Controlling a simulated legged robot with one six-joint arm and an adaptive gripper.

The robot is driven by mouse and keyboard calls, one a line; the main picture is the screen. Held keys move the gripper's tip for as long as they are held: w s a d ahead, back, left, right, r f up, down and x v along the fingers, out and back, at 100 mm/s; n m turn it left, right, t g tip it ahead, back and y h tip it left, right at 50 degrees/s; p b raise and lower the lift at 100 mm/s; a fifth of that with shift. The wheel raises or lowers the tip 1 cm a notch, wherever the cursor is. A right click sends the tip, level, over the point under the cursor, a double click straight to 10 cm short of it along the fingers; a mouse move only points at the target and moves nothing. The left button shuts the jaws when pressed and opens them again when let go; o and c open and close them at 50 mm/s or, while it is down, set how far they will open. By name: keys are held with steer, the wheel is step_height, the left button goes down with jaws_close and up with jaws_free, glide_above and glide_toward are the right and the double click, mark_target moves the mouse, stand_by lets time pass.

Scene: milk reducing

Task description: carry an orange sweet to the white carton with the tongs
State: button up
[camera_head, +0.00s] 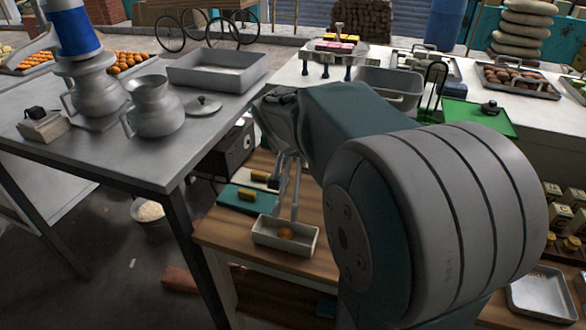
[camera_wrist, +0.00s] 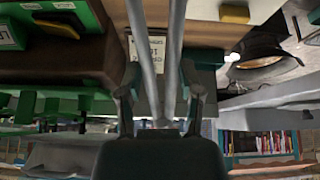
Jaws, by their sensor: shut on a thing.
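My gripper (camera_head: 285,150) is shut on metal tongs (camera_head: 296,185), which hang down over the low wooden table. In the wrist view the gripper (camera_wrist: 161,98) has a finger on each side of the tongs (camera_wrist: 150,62), whose two arms run to the top edge. The white carton (camera_head: 302,247) is an open rectangular box on the table. An orange sweet (camera_head: 285,232) shows inside it, below the tongs' tips. I cannot tell whether the tips touch it. More orange sweets (camera_head: 127,62) lie in trays at the far left.
A green board (camera_head: 240,204) with yellow blocks lies just behind the carton. A metal table (camera_head: 150,170) with milk cans (camera_head: 158,110) and a large tray (camera_head: 215,72) stands at the left. A white counter with trays and a green lid (camera_head: 480,118) is at the right.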

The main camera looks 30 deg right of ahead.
step_height(320, 180, up, 6)
steer(key=shift+r, duration=0.2)
steer(key=shift+f, duration=0.1)
stand_by(1.0)
